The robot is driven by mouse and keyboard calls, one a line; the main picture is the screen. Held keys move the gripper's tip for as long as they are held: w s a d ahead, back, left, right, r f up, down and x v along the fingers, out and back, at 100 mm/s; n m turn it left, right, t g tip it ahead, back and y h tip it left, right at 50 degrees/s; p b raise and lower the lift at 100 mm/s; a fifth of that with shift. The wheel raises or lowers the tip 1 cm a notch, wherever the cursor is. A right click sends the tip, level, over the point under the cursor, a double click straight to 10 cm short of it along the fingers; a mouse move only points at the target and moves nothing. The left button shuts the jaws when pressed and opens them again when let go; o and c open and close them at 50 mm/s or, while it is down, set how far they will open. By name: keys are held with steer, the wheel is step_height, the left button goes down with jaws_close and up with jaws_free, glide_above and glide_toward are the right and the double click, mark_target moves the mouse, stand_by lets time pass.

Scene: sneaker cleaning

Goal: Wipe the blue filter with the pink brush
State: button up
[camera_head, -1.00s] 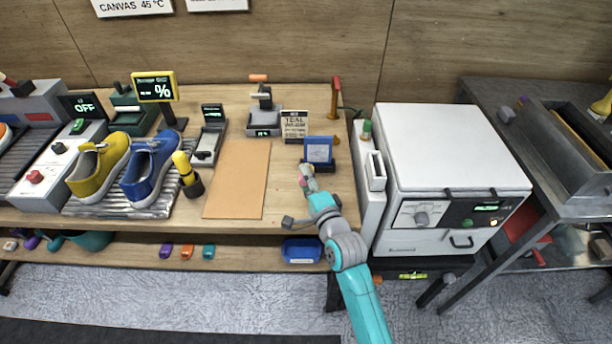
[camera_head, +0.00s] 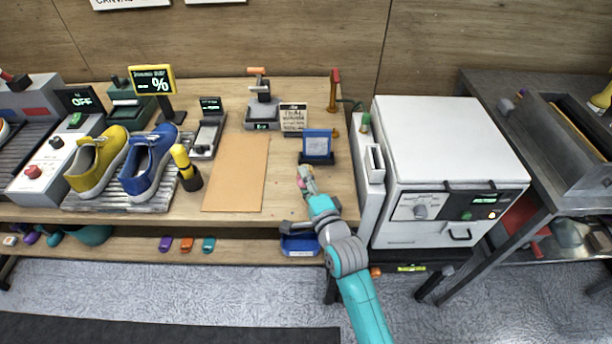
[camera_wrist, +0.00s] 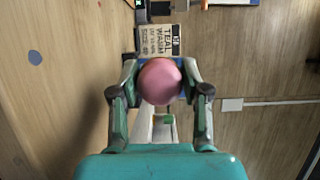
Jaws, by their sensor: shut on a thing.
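The blue filter (camera_head: 318,142) stands upright in a dark holder near the back right of the wooden table. My gripper (camera_head: 305,174) is in front of it, a little to its left in the head view. In the wrist view my gripper (camera_wrist: 160,90) is shut on the pink brush (camera_wrist: 160,81), whose rounded pink end faces the camera. The pink of the brush is small in the head view (camera_head: 303,182). Only slivers of blue show behind the brush in the wrist view, so contact with the filter cannot be seen there. In the head view the two look apart.
A tan board (camera_head: 237,174) lies farther left, with a yellow-black bottle (camera_head: 186,167) and shoes beyond. A white machine (camera_head: 450,140) stands to the right. A blue bin (camera_head: 300,244) sits on the shelf below.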

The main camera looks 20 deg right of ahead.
steer(key=shift+w, duration=0.1)
steer(key=shift+w+d, duration=0.4)
steer(key=shift+w, duration=0.75)
steer(key=shift+w+d, duration=0.35)
steer(key=shift+w, duration=0.75)
steer(key=shift+w+d, duration=0.4)
steer(key=shift+w, duration=0.75)
steer(key=shift+w+d, duration=0.25)
steer(key=shift+w, duration=0.65)
steer(key=shift+s+d, duration=0.35)
steer(key=shift+d, duration=0.75)
steer(key=shift+s+d, duration=0.4)
steer(key=shift+d, duration=0.65)
steer(key=shift+s+d, duration=0.35)
steer(key=shift+d, duration=0.75)
steer(key=shift+a, duration=0.1)
steer(key=shift+w+a, duration=0.35)
steer(key=shift+a, duration=0.7)
steer(key=shift+w+a, duration=0.35)
steer(key=shift+a, duration=0.7)
steer(key=shift+w+a, duration=0.35)
steer(key=shift+a, duration=0.7)
steer(key=shift+s, duration=0.1)
